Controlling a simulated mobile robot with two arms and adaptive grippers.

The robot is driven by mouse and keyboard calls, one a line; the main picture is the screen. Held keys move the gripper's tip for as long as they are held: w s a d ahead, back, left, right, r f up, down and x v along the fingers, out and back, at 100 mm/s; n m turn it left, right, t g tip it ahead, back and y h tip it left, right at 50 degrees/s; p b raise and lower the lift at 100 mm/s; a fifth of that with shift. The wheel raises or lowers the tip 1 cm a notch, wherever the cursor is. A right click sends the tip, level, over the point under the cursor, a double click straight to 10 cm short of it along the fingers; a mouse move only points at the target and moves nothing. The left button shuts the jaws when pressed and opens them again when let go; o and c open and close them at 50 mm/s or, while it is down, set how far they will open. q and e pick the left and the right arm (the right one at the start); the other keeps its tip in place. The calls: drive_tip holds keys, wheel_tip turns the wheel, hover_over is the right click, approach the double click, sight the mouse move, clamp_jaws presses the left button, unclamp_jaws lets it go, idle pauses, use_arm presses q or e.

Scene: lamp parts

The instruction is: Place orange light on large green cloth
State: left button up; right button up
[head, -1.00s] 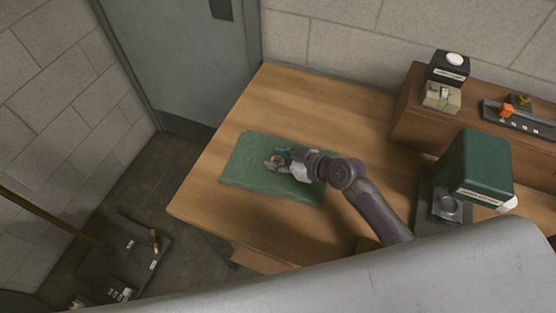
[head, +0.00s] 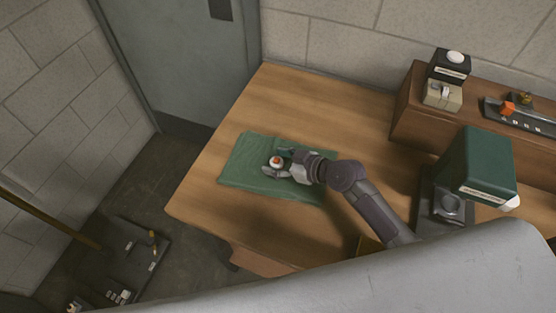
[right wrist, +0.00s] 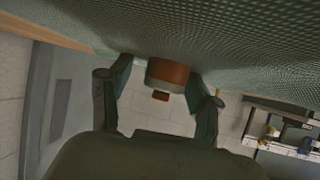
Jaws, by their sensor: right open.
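The large green cloth (head: 240,170) lies flat on the wooden table near its left end. The orange light (head: 276,161), a small round piece with a pale body and an orange-red part, is on the cloth. My right gripper (head: 281,163) is open, low over the cloth, with its fingers on either side of the light. In the right wrist view the light (right wrist: 167,74) shows between the two spread fingers, against the cloth (right wrist: 235,45), with a gap beside each finger. My left gripper is not in view.
A green-shaded machine (head: 478,170) stands on the table at right. A wooden shelf (head: 425,120) behind it holds a black-and-beige switch box (head: 446,80) and a panel with an orange knob (head: 508,108). The tabletop behind the cloth (head: 320,105) is clear.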

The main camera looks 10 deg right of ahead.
drive_tip(key=shift+s+f, duration=0.15)
drive_tip(key=shift+r+p, duration=0.3)
drive_tip(key=shift+p, duration=0.15)
drive_tip(key=shift+r+p, duration=0.5)
drive_tip(key=shift+p, duration=0.05)
drive_tip(key=shift+s+d+b, duration=0.4)
drive_tip(key=shift+d+b, duration=0.15)
drive_tip(key=shift+d, duration=0.15)
drive_tip(key=b+v, duration=0.1)
drive_tip(key=v, duration=0.7)
drive_tip(key=shift+s+d+r, duration=0.2)
drive_tip(key=shift+s+r, duration=0.05)
drive_tip(key=shift+r, duration=0.1)
drive_tip(key=shift+s+d+r, duration=0.4)
drive_tip(key=shift+s+r, duration=0.05)
drive_tip(key=shift+r, duration=0.05)
